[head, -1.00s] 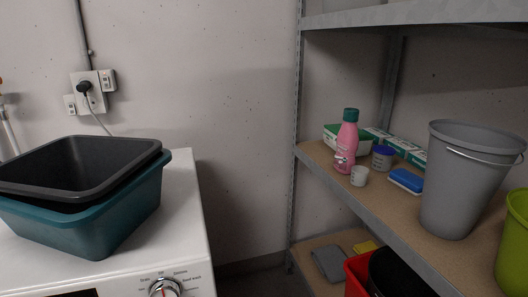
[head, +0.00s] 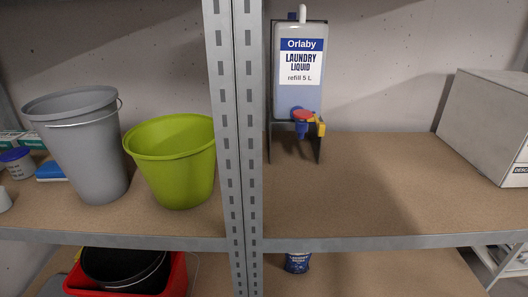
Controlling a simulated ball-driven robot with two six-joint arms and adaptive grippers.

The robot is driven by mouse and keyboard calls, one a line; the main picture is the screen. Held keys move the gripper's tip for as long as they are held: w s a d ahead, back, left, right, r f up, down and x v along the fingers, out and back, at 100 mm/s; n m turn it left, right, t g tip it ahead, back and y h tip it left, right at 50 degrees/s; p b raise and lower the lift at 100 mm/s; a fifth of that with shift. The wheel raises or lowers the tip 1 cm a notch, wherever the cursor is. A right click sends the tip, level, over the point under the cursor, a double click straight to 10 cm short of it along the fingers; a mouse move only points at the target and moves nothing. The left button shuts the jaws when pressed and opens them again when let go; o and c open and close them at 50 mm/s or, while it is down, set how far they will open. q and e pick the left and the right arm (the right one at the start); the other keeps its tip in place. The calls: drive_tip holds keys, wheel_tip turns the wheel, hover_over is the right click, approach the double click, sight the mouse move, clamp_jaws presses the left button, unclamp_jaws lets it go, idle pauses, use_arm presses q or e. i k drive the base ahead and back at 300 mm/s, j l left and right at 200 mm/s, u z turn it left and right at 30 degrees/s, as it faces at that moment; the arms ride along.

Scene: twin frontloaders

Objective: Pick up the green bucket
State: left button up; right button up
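The green bucket (head: 174,166) stands upright on the left shelf (head: 150,222), just left of the grey metal uprights. Its rim is open and it looks empty as far as I can see. A taller grey bucket (head: 82,150) with a wire handle stands close to its left. Neither of my grippers shows in the head view.
A grey shelf upright (head: 237,130) stands close to the green bucket's right side. A laundry liquid dispenser (head: 299,72) and a grey box (head: 488,125) are on the right shelf. A red crate (head: 174,278) with a black bucket (head: 125,270) sits below.

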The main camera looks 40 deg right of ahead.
sight(175, 154)
drive_tip(key=z, duration=0.8)
